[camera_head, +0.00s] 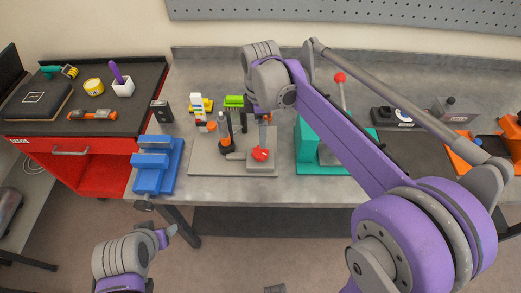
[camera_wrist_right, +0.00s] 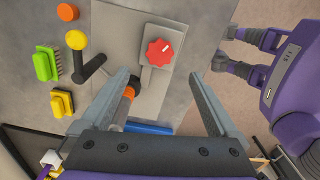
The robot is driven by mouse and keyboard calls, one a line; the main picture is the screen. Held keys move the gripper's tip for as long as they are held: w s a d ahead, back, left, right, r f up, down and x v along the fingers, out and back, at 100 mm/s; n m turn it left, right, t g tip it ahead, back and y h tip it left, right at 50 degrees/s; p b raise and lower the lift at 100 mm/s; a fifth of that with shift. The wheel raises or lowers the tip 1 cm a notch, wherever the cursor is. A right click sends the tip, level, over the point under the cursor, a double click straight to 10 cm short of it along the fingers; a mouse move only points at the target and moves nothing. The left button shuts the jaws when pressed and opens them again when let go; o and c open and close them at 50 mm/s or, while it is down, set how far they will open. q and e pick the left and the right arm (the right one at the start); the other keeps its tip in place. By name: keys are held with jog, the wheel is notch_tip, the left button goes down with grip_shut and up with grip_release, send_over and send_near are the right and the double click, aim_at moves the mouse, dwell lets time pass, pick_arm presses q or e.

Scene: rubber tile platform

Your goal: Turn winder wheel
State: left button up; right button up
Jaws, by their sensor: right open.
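A red lobed wheel (camera_head: 260,155) sits on a grey block on a flat grey base plate (camera_head: 205,165) on the bench. In the right wrist view the wheel (camera_wrist_right: 159,52) shows face-on, just beyond and between the two fingertips, with nothing touching it. My right gripper (camera_wrist_right: 159,76) is open and empty, fingers spread to either side. In the head view my right gripper (camera_head: 266,118) hangs above and behind the wheel, partly hidden by its wrist. My left gripper (camera_head: 169,233) is low in front of the bench, apart from everything; its finger opening is unclear.
A black lever with a yellow ball (camera_wrist_right: 76,40) stands beside the plate, near a green brush (camera_wrist_right: 46,64). A blue vise (camera_head: 157,165) is to the left, a teal press (camera_head: 307,150) to the right. A red tool cart (camera_head: 75,150) stands far left.

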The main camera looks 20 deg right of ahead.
aim_at(261, 152)
notch_tip(261, 152, down, 10)
jog(key=shift+f, duration=0.1)
dwell(0.4)
jog(key=c, duration=1.4)
jog(key=shift+m+b, duration=0.3)
